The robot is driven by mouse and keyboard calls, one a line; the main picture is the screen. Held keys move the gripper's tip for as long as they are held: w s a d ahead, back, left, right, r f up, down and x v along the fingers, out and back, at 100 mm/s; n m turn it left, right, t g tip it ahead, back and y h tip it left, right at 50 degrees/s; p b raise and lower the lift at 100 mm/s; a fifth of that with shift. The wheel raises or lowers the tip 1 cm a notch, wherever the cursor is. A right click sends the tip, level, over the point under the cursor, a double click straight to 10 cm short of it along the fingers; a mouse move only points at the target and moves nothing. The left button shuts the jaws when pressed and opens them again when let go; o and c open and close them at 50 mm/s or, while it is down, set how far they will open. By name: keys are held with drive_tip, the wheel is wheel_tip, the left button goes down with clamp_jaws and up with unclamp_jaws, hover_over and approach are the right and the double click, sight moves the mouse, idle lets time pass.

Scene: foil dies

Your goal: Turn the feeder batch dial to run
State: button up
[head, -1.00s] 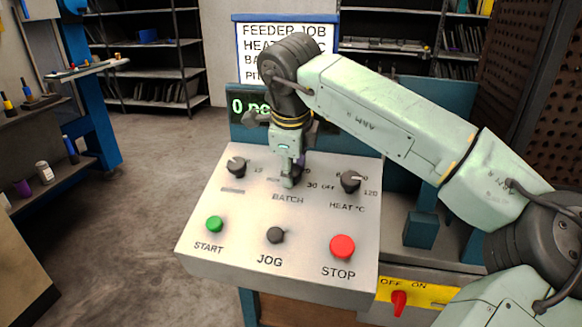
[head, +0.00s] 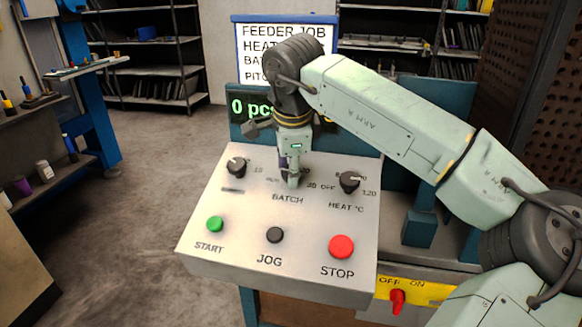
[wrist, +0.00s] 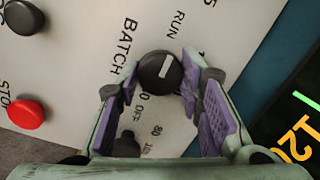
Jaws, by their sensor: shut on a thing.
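The batch dial (wrist: 160,72) is a round black knob with a white bar on top, in the upper middle of the wrist view. Its bar points up and slightly right, roughly at the printed RUN mark. My gripper (wrist: 159,66) has a purple-padded finger on each side of the dial and is shut on it. In the head view my gripper (head: 293,182) points down at the panel above the BATCH label and hides most of the dial. The sloped grey control panel (head: 255,200) carries the dial.
A black knob (head: 236,165) is left of my gripper, and the heat knob (head: 349,182) is to its right. Nearer are the green START button (head: 215,223), black JOG button (head: 275,235) and red STOP button (head: 341,246). A display (head: 250,107) stands behind.

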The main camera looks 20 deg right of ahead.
drive_tip(key=shift+w+r, duration=0.1)
drive_tip(key=o, duration=1.2)
drive_tip(key=shift+c, duration=0.2)
drive_tip(key=v, duration=0.7)
drive_tip(key=shift+r, duration=0.2)
drive_tip(key=shift+s+f, duration=0.1)
drive_tip(key=shift+s, duration=0.15)
